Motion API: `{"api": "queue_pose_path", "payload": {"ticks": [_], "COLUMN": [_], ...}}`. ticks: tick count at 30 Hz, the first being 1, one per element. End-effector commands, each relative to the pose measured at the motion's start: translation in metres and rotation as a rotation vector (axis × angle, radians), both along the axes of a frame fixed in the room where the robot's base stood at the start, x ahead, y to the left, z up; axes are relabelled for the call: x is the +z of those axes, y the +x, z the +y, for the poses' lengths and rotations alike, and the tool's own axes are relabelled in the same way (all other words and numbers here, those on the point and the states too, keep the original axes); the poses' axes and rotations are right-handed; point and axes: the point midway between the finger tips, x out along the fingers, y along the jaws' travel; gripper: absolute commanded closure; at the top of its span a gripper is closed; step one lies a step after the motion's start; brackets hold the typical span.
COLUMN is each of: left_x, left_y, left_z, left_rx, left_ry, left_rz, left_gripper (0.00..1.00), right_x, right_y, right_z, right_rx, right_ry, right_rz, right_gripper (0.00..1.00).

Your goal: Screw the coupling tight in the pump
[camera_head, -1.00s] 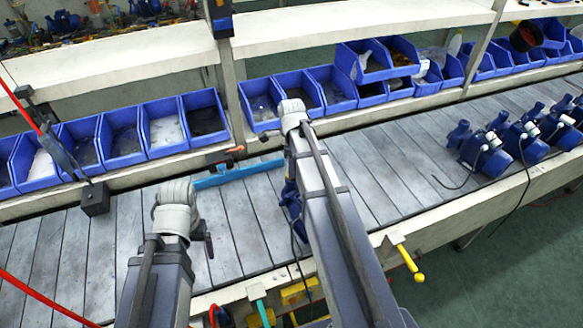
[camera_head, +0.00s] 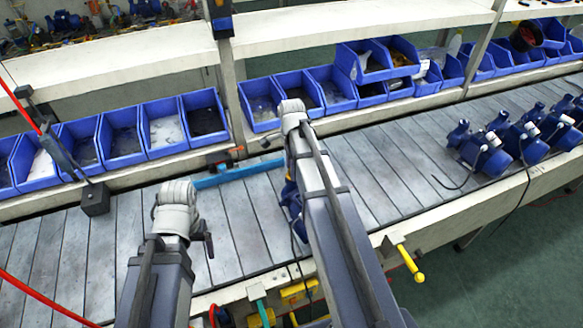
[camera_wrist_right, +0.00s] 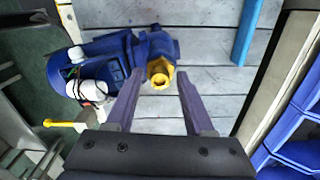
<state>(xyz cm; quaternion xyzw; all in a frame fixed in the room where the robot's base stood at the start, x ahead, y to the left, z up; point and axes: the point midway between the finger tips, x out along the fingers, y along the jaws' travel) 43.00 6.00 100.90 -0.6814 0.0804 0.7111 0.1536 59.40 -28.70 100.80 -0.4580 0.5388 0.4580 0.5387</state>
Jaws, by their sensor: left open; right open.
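The blue pump (camera_wrist_right: 90,65) lies on the slatted line in the right wrist view, with a white part on its side. The yellow coupling (camera_wrist_right: 160,76) sits at the pump's end facing my right gripper. My right gripper (camera_wrist_right: 160,82) is open, its two fingers apart on either side of the coupling and not visibly touching it. In the head view the pump (camera_head: 291,198) is mostly hidden behind my right arm, and the right gripper is hidden there. My left gripper (camera_head: 207,238) shows only in part beside its wrist, over the line left of the pump.
A blue bar (camera_head: 238,173) lies along the line's far side. Blue bins (camera_head: 122,140) stand in a row behind the line. Several more blue pumps (camera_head: 480,155) stand at the right. A yellow-handled tool (camera_head: 410,265) hangs at the near edge. The slats between are mostly clear.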

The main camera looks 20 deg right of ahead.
Motion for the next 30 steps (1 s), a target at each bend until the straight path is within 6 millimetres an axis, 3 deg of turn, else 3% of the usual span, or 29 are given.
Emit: {"api": "queue_pose_path", "payload": {"ticks": [6,15,26,30], "left_x": [0.0,0.0,0.0,0.0], "left_y": [0.0,0.0,0.0,0.0], "left_z": [0.0,0.0,0.0,0.0], "left_rx": [0.0,0.0,0.0,0.0], "left_ry": [0.0,0.0,0.0,0.0], "left_rz": [0.0,0.0,0.0,0.0], "left_gripper": [0.12,0.12,0.12,0.12], "right_x": [0.0,0.0,0.0,0.0], "right_y": [0.0,0.0,0.0,0.0], "right_z": [0.0,0.0,0.0001,0.0001], "right_rx": [0.017,0.281,0.318,0.457], "right_ry": [0.0,0.0,0.0,0.0], "right_rz": [0.0,0.0,0.0,0.0], "right_gripper": [0.47,0.47,0.47,0.47]}}
